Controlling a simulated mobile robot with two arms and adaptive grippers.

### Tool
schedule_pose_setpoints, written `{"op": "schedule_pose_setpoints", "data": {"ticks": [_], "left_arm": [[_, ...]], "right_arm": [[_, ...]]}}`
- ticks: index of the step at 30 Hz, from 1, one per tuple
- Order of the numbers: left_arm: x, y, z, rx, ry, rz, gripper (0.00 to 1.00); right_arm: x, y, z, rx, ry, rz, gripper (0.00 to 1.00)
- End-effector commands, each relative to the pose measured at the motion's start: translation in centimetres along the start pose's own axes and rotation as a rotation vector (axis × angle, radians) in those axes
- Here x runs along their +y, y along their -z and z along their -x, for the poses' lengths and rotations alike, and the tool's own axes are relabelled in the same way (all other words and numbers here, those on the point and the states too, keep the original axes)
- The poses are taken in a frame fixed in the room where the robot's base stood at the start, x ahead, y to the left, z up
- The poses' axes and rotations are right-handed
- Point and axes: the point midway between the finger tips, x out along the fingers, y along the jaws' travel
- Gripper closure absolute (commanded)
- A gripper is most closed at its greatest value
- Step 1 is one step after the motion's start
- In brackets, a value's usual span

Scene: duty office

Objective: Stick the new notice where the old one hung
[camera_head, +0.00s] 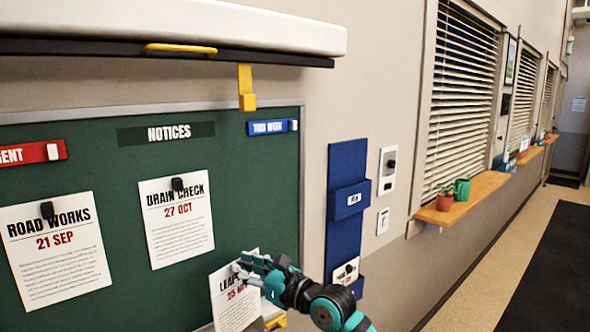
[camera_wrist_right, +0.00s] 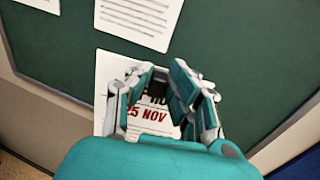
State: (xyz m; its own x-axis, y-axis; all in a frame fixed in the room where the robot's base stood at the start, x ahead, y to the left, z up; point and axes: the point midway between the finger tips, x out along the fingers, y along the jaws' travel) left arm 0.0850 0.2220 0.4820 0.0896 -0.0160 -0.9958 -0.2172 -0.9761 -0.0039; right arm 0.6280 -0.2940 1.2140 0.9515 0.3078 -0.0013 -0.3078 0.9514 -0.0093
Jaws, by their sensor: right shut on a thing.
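A white notice (camera_head: 231,302), headed with a partly hidden word beginning "LEA" and a red "25 NOV", is at the lower right of the green board (camera_head: 240,205). My right gripper (camera_head: 250,266) is shut at the notice's top, on its dark clip. The notice also shows in the right wrist view (camera_wrist_right: 142,112), partly covered by the fingers. I cannot tell whether it touches the board. Another notice (camera_head: 346,270) with a black clip sits in the lower pocket of the blue wall holder (camera_head: 342,232); the upper pocket, labelled "NEW", looks empty. My left gripper is not in view.
Notices "ROAD WORKS" (camera_head: 55,262) and "DRAIN CHECK" (camera_head: 178,228) hang left on the board. A "THIS WEEK" label (camera_head: 270,127) is above its clear right part. A white ledge (camera_head: 190,25) overhangs the board. A sill with potted plants (camera_head: 462,200) is to the right.

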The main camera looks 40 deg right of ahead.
Motion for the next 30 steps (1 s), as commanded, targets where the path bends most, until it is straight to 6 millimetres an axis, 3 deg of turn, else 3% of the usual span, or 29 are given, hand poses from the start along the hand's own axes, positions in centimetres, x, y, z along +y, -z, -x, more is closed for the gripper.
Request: {"op": "schedule_pose_setpoints", "data": {"ticks": [1, 6, 12, 15, 20, 30], "left_arm": [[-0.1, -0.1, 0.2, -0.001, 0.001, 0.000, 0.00], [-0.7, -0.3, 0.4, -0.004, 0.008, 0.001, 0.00], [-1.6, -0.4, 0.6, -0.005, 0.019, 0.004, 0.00], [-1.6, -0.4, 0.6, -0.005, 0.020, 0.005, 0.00], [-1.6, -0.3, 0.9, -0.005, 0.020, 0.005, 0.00], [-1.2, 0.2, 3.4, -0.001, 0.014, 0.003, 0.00]], "right_arm": [[-2.2, -3.0, -0.2, -0.008, 0.028, 0.011, 1.00], [-8.2, -10.5, 0.5, -0.007, 0.120, 0.011, 1.00], [-12.6, -16.6, 2.3, -0.002, 0.202, 0.008, 1.00], [-13.7, -18.1, 3.0, 0.001, 0.224, 0.007, 1.00], [-14.3, -19.0, 3.0, 0.004, 0.233, 0.004, 1.00], [-15.0, -19.2, -0.3, 0.003, 0.232, 0.002, 1.00]]}}
